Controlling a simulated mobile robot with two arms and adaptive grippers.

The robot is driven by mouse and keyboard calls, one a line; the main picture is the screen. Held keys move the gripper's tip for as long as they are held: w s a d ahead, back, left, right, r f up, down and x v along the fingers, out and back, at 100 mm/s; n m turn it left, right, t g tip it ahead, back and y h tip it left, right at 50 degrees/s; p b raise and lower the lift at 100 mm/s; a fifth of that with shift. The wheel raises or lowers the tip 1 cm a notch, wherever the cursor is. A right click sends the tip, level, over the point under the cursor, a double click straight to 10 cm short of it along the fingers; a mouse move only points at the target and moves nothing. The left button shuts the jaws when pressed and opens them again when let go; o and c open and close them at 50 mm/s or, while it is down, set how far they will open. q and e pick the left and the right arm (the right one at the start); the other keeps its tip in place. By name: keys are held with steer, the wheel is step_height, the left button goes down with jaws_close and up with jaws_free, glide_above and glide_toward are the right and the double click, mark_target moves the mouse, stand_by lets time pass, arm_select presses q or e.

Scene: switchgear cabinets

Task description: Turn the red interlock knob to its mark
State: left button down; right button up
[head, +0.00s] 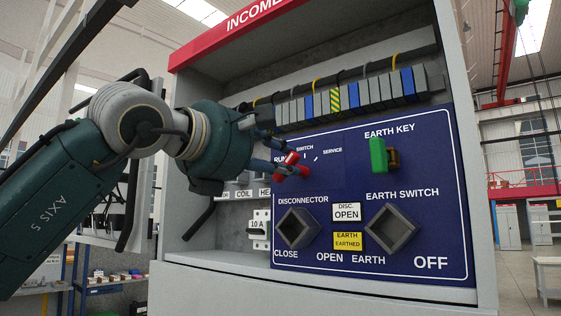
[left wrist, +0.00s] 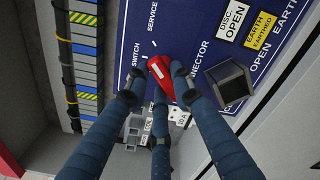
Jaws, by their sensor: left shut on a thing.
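The red interlock knob (head: 294,171) sits on the blue panel, below the words SWITCH and SERVICE. My left gripper (head: 282,160) reaches in from the left, and its fingers are shut on the knob. In the left wrist view the red knob (left wrist: 160,72) lies between the dark fingertips (left wrist: 160,84), with a white line along its face. White ticks (head: 316,155) are printed on the panel by the knob, toward SERVICE. The fingers hide part of the knob and the RUN lettering. My right gripper is not in view.
A green earth key (head: 378,155) sticks out to the right of the knob. Below are two square sockets, disconnector (head: 297,229) and earth switch (head: 391,230). A row of terminal blocks (head: 345,97) runs above the panel. A white breaker (head: 260,228) is at lower left.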

arm_select(q)
steer(key=shift+r, duration=0.1)
steer(key=c, duration=1.5)
jaws_free()
steer(key=v, duration=1.2)
